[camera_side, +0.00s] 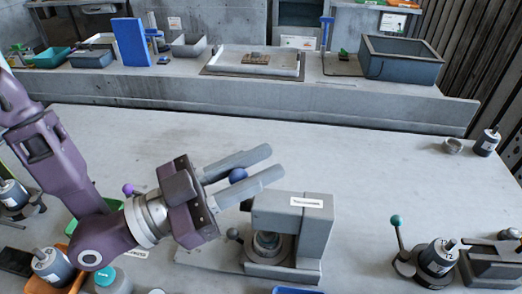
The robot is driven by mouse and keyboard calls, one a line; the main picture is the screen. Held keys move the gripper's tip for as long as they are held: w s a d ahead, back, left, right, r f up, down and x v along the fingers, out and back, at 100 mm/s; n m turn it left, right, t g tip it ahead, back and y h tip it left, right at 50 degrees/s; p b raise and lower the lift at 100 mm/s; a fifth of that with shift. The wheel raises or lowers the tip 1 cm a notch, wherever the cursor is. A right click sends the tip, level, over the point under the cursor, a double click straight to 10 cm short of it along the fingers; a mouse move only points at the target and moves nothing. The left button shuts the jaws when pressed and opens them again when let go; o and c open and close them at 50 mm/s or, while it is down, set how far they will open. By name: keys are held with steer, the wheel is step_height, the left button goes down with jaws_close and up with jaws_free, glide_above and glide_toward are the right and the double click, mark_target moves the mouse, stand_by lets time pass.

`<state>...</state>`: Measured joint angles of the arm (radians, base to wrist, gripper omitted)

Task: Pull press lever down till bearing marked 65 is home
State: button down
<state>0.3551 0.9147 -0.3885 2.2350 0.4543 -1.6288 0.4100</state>
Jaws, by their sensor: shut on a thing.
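The grey press (315,225) stands at the front middle of the table, with a white label on its head that is too small to read. A round dark part (267,243) sits under the press head; I cannot tell whether it is the bearing, and no 65 is readable. My gripper (268,163) comes in from the left above the press, its two long grey fingers pointing right. It is shut on a dark blue ball knob (238,175), which looks like the press lever's end. The lever's rod is mostly hidden behind the lower finger.
A small dark ball (233,234) is at the press's left side. At the right stand a teal-knobbed lever (396,221) and a motor marked 72 (438,258). A motor (487,142) and a grey ring (453,146) lie at the far right. The table's middle back is clear.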

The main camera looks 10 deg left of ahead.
steer(key=s+f+m+g+h, duration=0.2)
steer(key=s+f+m+h, duration=0.1)
steer(key=s+m, duration=0.4)
steer(key=shift+m+h, duration=0.4)
steer(key=shift+h, duration=0.3)
steer(key=shift+d+f, duration=0.1)
steer(key=shift+d, duration=0.05)
